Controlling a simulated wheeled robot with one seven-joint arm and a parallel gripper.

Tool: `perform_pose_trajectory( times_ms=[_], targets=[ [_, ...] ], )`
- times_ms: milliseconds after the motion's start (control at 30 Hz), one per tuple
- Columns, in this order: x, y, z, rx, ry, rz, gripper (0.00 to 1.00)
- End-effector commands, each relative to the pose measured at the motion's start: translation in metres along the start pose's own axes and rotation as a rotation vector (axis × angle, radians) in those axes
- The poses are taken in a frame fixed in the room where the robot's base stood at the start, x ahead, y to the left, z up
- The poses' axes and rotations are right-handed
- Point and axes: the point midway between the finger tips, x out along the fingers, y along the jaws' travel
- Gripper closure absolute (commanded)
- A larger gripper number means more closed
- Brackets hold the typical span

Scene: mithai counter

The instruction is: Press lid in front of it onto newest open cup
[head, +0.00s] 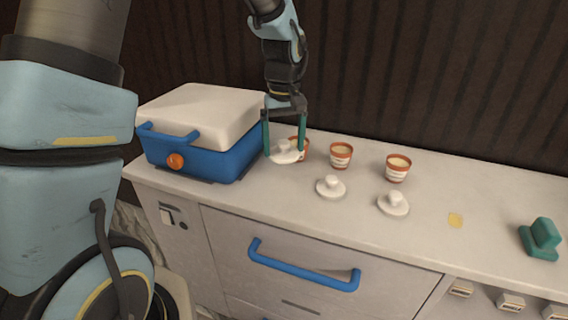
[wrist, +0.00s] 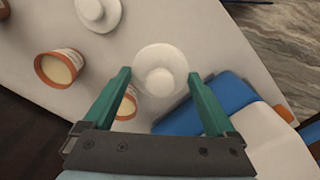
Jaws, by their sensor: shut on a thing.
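My gripper (head: 284,153) has its two green fingers on either side of a white round lid with a knob (head: 285,149). It is shut on this lid, which also shows between the fingertips in the wrist view (wrist: 161,70). Whether the lid is clear of the counter is hard to tell. An orange-and-white cup (head: 304,143) stands just behind it, partly hidden by the lid and a finger; its edge shows in the wrist view (wrist: 128,104). A middle cup (head: 341,156) and a right cup (head: 398,168) stand open, with lids (head: 330,187) (head: 393,203) lying in front of them.
A blue box with a white top (head: 200,130) stands close to the left of my gripper. On the counter (head: 285,190) to the right are a yellow patch (head: 455,220) and a green block-shaped tool (head: 541,238). A dark ribbed wall rises behind.

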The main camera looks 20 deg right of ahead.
Motion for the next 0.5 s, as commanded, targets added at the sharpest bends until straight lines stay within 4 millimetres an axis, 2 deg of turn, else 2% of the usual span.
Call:
perform_pose_trajectory(
  times_ms=[167,500],
  targets=[
    [-0.021,0.009,-0.013,-0.052,0.0,0.002,0.6],
    [-0.045,0.057,-0.079,-0.36,-0.003,0.001,0.6]
  ],
)
